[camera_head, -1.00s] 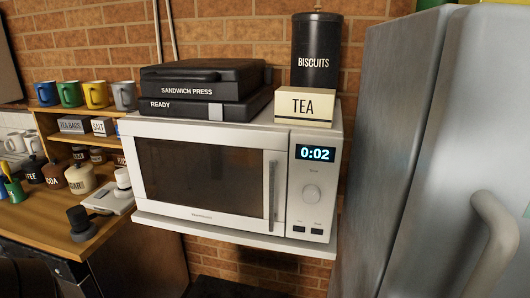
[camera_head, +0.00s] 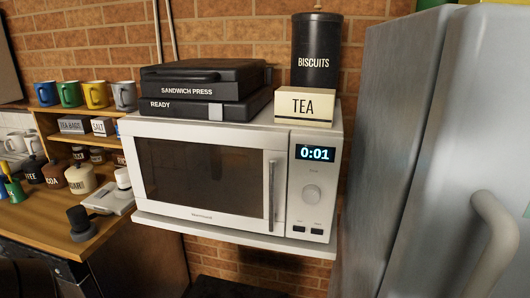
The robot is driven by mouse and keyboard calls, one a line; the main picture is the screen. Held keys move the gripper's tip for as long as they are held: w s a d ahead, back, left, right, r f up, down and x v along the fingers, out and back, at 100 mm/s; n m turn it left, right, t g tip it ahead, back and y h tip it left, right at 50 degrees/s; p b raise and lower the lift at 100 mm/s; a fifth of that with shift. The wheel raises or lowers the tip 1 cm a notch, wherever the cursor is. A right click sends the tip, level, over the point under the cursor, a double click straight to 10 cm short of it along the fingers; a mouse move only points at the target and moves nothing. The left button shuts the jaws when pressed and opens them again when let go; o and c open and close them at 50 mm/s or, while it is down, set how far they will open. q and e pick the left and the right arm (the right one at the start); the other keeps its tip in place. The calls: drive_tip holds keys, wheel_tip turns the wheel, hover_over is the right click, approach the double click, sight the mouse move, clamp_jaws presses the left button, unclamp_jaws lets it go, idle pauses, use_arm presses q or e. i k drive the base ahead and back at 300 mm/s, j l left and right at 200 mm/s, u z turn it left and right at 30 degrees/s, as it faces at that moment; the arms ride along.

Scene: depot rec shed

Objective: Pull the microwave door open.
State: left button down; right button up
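The white microwave (camera_head: 235,228) stands on a white wall shelf (camera_head: 180,230) in the middle of the head view. Its door (camera_head: 203,177) is shut, with a dark window and a vertical grey handle (camera_head: 272,190) at the door's right edge. Right of the door is a control panel (camera_head: 311,190) with a lit display (camera_head: 315,153) reading 0:01, a round knob and two small buttons. Neither of my grippers shows in the head view.
A black sandwich press (camera_head: 200,90), a TEA box (camera_head: 303,106) and a BISCUITS tin (camera_head: 316,50) rest on the microwave. A grey fridge (camera_head: 400,150) with a curved handle (camera_head: 495,240) stands close on the right. A cluttered wooden counter (camera_head: 40,225) is at left.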

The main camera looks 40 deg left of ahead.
sight(232, 177)
drive_tip(key=k+u, duration=0.2)
drive_tip(key=u, duration=0.25)
drive_tip(key=k+j+u, duration=0.15)
drive_tip(key=u, duration=0.3)
drive_tip(key=k+j+u, duration=0.1)
drive_tip(key=j+u, duration=0.15)
drive_tip(key=u, duration=0.2)
